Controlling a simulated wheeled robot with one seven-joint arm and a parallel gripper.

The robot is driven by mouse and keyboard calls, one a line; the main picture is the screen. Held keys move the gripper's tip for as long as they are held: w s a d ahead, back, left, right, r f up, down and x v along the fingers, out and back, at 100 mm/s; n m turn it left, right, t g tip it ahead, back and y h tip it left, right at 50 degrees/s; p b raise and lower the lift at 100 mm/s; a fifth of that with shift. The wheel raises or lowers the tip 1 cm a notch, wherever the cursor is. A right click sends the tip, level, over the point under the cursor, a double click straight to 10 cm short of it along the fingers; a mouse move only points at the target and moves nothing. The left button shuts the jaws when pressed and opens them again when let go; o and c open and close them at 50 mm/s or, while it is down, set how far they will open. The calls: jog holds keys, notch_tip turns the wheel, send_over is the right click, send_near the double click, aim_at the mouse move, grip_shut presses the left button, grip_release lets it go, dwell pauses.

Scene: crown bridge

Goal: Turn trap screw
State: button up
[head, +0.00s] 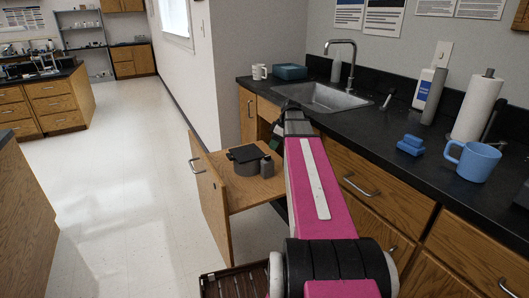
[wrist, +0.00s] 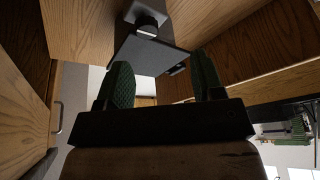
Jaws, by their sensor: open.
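A grey round trap with a flat black lid (head: 248,153) stands on a wooden pull-out board under the sink. A small grey upright piece (head: 267,166) is at its right side; I cannot tell whether it is the screw. In the wrist view a dark flat plate (wrist: 152,56) lies beyond my fingertips, with a dark round knob-like part (wrist: 148,20) above it. My gripper (wrist: 164,68) is open, its two green ridged fingers apart with nothing visibly held. In the head view my arm largely hides the gripper, which is near the cabinet opening, right of the trap.
The pull-out's wooden front (head: 210,195) stands out into the aisle. The black counter (head: 400,135) with the sink (head: 322,97) is above the gripper's right side. A blue mug (head: 473,161) and paper roll (head: 477,108) stand on it. The floor at left is clear.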

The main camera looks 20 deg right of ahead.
aim_at(268, 156)
jog(key=shift+n, duration=0.4)
jog(key=x, duration=0.3)
jog(key=w+x, duration=0.1)
jog(key=x, duration=0.2)
jog(key=w+x, duration=0.1)
jog(key=x, duration=0.2)
jog(key=shift+d+r, duration=0.1)
jog(key=shift+d, duration=0.2)
jog(key=c, duration=0.9)
